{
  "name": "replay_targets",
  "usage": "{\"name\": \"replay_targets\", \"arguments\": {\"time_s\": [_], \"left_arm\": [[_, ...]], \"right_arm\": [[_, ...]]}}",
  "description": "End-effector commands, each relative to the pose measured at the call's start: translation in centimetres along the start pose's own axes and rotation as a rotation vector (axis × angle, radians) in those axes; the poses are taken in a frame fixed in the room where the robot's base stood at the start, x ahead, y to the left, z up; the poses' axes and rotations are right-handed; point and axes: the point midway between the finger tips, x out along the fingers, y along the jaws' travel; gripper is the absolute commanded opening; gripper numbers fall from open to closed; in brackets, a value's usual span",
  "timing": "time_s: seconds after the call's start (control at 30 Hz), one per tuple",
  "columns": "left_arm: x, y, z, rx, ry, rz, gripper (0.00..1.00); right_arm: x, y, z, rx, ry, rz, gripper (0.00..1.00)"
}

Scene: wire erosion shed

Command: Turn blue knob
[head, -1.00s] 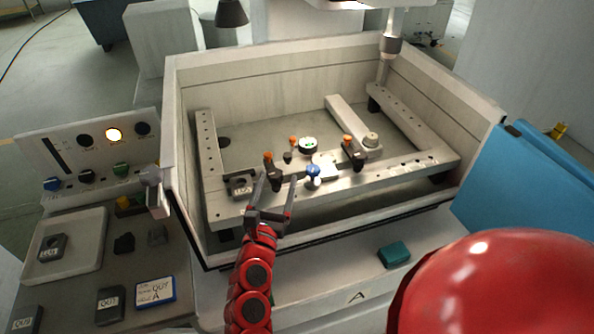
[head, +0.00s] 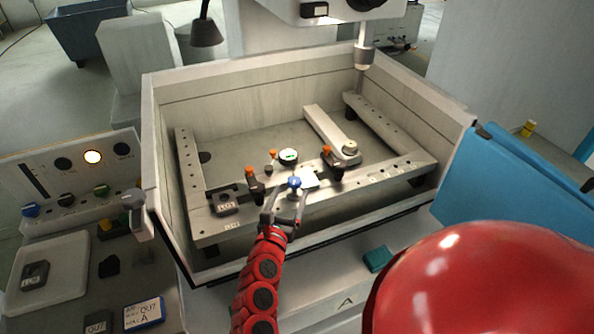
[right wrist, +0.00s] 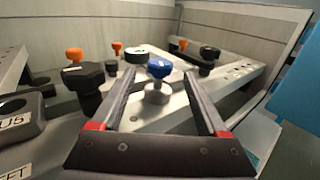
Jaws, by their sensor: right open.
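A blue knob (head: 294,183) stands on a pale stem on the metal clamping frame (head: 230,228) inside the open tank. It also shows in the right wrist view (right wrist: 158,69), upright on its light base. My right gripper (head: 288,196) is open and empty. In the right wrist view its two fingers (right wrist: 160,78) point towards the knob, one on each side of it in the picture. I cannot tell whether the knob is between the tips or just beyond them; no contact shows. Another blue knob (head: 31,209) sits on the control panel at the left. My left gripper is not in view.
Orange-topped black clamps (head: 253,185) (head: 328,160) stand on both sides of the knob. A round dial (head: 288,156) lies behind it. The tank's front wall (head: 330,228) runs below my right arm. A pale tray (head: 60,262) lies at the left.

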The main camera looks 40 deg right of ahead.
Motion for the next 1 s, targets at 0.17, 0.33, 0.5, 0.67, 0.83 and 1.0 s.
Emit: {"name": "replay_targets", "arguments": {"time_s": [0.17,0.33,0.5,0.67,0.83,1.0], "left_arm": [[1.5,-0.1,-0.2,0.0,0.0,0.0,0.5],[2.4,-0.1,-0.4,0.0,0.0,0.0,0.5],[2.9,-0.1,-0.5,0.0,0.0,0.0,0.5],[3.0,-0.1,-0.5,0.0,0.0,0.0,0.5],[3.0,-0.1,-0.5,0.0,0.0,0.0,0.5],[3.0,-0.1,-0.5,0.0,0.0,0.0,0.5]], "right_arm": [[3.1,-0.1,0.4,-0.002,-0.002,-0.002,0.77],[5.8,0.0,0.5,-0.002,-0.003,0.0,0.77],[7.7,0.1,0.3,-0.001,-0.003,0.002,0.77],[8.2,0.1,0.1,-0.001,-0.001,0.002,0.77],[8.2,0.1,0.0,0.0,-0.001,0.002,0.77],[8.2,0.1,0.1,0.0,-0.001,0.002,0.53]]}}
